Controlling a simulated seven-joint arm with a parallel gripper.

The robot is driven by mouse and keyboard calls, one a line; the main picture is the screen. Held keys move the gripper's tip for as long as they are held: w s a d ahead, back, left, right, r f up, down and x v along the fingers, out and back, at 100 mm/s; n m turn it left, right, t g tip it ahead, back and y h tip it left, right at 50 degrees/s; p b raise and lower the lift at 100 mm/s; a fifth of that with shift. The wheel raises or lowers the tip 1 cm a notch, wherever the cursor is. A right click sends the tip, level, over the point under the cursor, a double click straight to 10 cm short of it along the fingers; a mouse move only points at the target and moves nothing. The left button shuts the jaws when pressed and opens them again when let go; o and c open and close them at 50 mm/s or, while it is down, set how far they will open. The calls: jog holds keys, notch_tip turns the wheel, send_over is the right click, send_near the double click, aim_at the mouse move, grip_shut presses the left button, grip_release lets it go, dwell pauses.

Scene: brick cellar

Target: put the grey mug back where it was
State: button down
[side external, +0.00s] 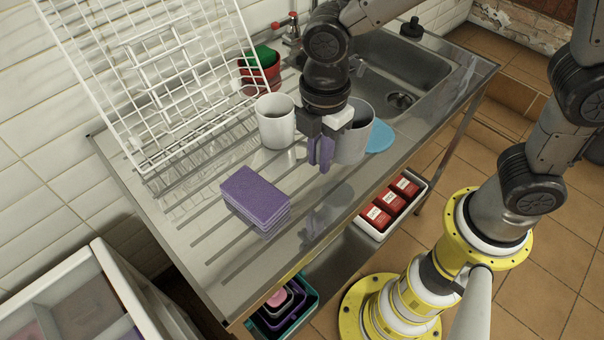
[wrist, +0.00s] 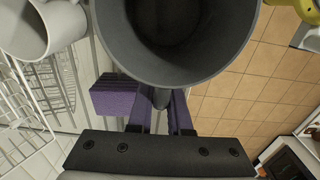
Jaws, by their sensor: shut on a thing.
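The grey mug (side external: 355,140) is upright in the side view, over the metal draining board near its front edge, between the white mug and the sink. My gripper (side external: 320,155) points down at the mug's left side. In the wrist view the mug's wide dark opening (wrist: 180,30) fills the top, and its handle (wrist: 161,97) sits between the two purple fingers of my gripper (wrist: 160,112), which are shut on it. Whether the mug's base touches the board is unclear.
A white mug (side external: 275,125) stands left of my gripper. A purple sponge stack (side external: 255,197) lies in front of it. A blue disc (side external: 380,136) is partly hidden behind the grey mug. A white wire rack (side external: 165,80) leans at the wall; the sink (side external: 415,75) is behind.

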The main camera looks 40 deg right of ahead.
jog(key=f, duration=0.1)
jog(key=w+a+f, duration=0.1)
jog(key=w+f, duration=0.1)
jog(key=shift+w+a+f, duration=0.15)
jog(key=shift+a, duration=0.15)
jog(key=shift+w+a+f, duration=0.1)
jog(key=shift+w+f, duration=0.1)
jog(key=shift+f, duration=1.55)
jog(key=shift+f, duration=0.1)
jog(key=c, duration=0.8)
grip_release()
jog(key=shift+c, duration=0.2)
